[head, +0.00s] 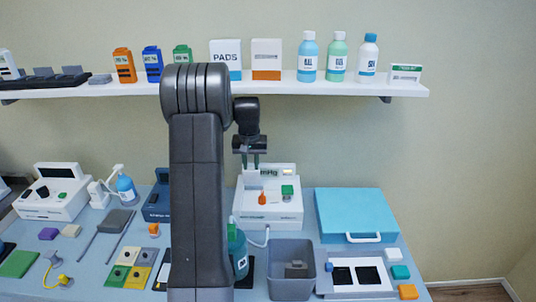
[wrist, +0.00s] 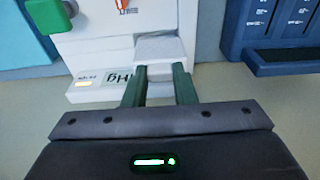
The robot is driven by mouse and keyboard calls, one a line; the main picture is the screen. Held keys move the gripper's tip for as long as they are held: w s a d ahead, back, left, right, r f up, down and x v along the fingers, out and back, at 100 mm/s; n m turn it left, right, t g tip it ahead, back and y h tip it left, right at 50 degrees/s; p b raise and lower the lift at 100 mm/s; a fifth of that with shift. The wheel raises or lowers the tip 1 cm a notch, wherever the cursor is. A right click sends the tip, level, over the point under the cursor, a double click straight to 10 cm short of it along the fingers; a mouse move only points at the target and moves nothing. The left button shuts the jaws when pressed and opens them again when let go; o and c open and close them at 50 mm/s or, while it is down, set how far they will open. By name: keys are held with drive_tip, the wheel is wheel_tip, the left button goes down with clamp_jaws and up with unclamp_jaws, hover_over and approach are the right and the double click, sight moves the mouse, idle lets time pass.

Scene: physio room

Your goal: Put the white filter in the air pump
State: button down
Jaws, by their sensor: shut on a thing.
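The white air pump (head: 285,212) stands on the table in the head view, with an mmHg display, an orange part and a green button. My gripper (head: 250,162) points down at the pump's left rear and is shut on the white filter (head: 250,176). In the wrist view my gripper (wrist: 159,72) has a finger on each side of the white filter (wrist: 160,47), a pale ribbed block. The air pump (wrist: 90,45) fills the upper left there, right by the filter. The filter's far end and any slot are hidden; I cannot tell whether it is inside the pump.
A dark blue device (wrist: 268,45) stands beside the pump in the wrist view. A grey bin (head: 291,275) and a turquoise case (head: 355,212) are in front and right. The shelf (head: 330,86) with bottles and boxes runs behind my arm.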

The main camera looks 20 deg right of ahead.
sight(253, 183)
drive_tip(key=shift+w+d, duration=0.15)
drive_tip(key=shift+d, duration=0.3)
drive_tip(key=shift+a+f+b, duration=0.15)
drive_tip(key=shift+f+b, duration=0.35)
drive_tip(key=shift+f, duration=0.15)
drive_tip(key=shift+f+b, duration=1.65)
drive_tip(key=shift+f, duration=0.9)
drive_tip(key=shift+f, duration=0.45)
drive_tip(key=c, duration=0.6)
unclamp_jaws()
drive_tip(key=shift+c, duration=0.2)
drive_tip(key=shift+r, duration=0.1)
